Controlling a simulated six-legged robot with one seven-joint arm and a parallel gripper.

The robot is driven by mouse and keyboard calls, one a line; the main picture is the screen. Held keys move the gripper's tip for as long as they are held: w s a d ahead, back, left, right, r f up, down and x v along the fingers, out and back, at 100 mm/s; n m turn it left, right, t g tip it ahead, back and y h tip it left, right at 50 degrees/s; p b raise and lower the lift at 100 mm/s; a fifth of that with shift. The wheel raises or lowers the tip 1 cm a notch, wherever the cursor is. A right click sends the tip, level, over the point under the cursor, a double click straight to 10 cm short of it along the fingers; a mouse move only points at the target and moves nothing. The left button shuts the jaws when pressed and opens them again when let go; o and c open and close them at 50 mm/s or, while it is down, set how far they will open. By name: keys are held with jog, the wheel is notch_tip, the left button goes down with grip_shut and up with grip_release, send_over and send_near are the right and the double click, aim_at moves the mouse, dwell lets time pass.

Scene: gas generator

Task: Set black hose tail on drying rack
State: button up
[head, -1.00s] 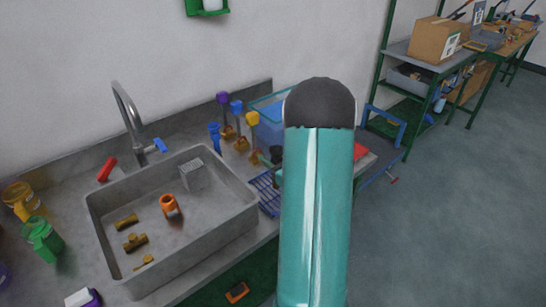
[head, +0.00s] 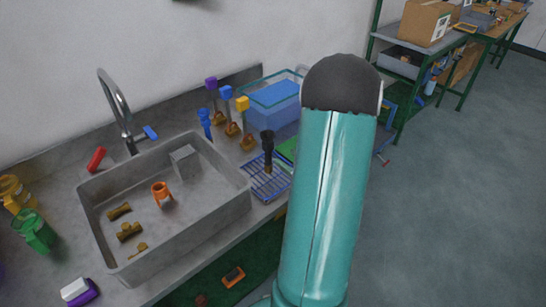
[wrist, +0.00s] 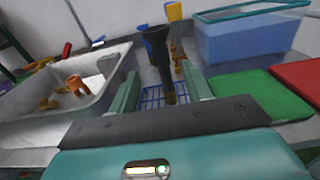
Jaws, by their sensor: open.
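The black hose tail (head: 267,148) stands upright on the blue wire drying rack (head: 262,187), to the right of the sink. In the wrist view the hose tail (wrist: 160,62) rises between the two green fingers of my gripper (wrist: 166,92), with the drying rack (wrist: 152,98) under it. The fingers are open, one on each side of the hose tail, with a gap visible on both sides. In the head view my own arm hides the gripper.
A grey sink (head: 120,262) with an orange fitting (head: 161,194) and several brass pieces lies left of the rack. Several valves with coloured handles (head: 243,104) stand behind. A blue-filled clear bin (head: 272,100) and green (wrist: 255,98) and red boards lie to the right.

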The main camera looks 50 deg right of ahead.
jog(key=w+a+r+n+g+y, duration=0.25)
jog(key=a+n+y, duration=0.2)
jog(key=a, duration=0.45)
jog(key=w+a+r+n+g+y, duration=0.1)
jog(key=a+r+n+g+y, duration=0.25)
jog(key=a+n, duration=0.35)
jog(key=w+a+r+n+g+y, duration=0.15)
jog(key=a+n+y, duration=0.3)
jog(key=a, duration=0.55)
jog(key=s+a+r+n+g+h, duration=0.2)
jog(key=s+a+n+g+h, duration=0.2)
jog(key=s+a+n+g, duration=0.55)
notch_tip(320, 180, up, 6)
jog(key=n+t+h, duration=0.4)
jog(key=n+h, duration=0.2)
jog(key=n, duration=0.5)
jog(key=shift+s+a+n+t+h, duration=0.2)
jog(key=shift+a+n+t+h, duration=0.1)
jog(key=shift+n+h, duration=0.05)
